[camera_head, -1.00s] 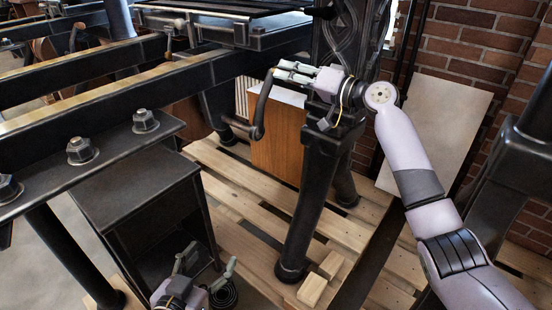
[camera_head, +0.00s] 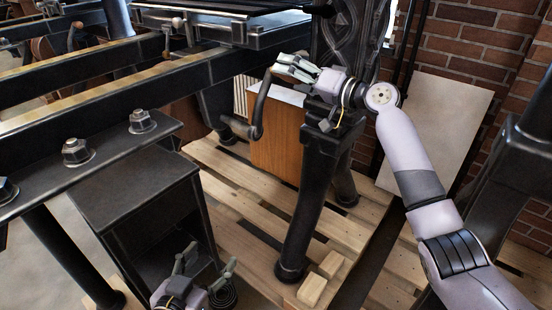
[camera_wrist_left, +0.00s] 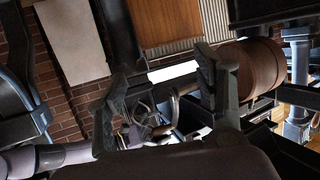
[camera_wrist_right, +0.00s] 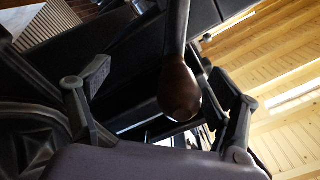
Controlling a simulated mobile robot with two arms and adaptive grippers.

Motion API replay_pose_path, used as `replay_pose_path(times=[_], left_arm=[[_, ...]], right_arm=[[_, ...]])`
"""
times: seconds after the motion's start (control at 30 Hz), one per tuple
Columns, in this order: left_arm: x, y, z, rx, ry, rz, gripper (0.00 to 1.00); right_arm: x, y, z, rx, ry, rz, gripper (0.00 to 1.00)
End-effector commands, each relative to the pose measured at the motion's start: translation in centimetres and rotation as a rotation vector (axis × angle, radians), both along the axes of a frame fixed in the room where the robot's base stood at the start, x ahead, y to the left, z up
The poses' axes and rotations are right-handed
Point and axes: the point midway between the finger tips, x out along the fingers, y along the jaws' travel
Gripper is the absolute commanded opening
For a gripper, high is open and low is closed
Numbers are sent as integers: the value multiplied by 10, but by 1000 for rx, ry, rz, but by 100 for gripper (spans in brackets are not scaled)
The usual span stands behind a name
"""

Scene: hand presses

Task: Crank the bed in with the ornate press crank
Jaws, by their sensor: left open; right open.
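The ornate press (camera_head: 345,40) has a dark patterned upright at the top centre of the head view. A black bent crank (camera_head: 261,110) hangs beside it, in front of a wooden panel. My right gripper (camera_head: 292,68) is open at the crank's upper end. In the right wrist view, a dark brown rounded handle (camera_wrist_right: 180,92) on a black shaft lies between the open fingers (camera_wrist_right: 160,105), with gaps visible on both sides. My left gripper (camera_head: 207,268) is open and empty, low in the head view, away from the crank. It also shows open in the left wrist view (camera_wrist_left: 160,95).
Long dark rails (camera_head: 100,105) cross the left side. A black open-fronted cabinet (camera_head: 140,205) stands close to my left gripper. A black press leg (camera_head: 308,200) stands on the wooden pallet (camera_head: 240,200) below my right arm. A pale board (camera_head: 440,130) leans against the brick wall.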

Motion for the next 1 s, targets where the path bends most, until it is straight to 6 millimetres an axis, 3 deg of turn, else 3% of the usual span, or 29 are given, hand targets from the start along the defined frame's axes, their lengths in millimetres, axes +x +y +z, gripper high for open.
replay_pose_path(times=[0.27,0.6,1.0], left_arm=[[-1,0,-1,3,12,0,62],[-17,8,-27,37,159,9,62],[-29,14,-43,61,260,18,62]], right_arm=[[-3,-3,1,1,0,1,83],[-18,-24,1,0,-1,1,83],[-37,-50,1,1,0,1,83]])
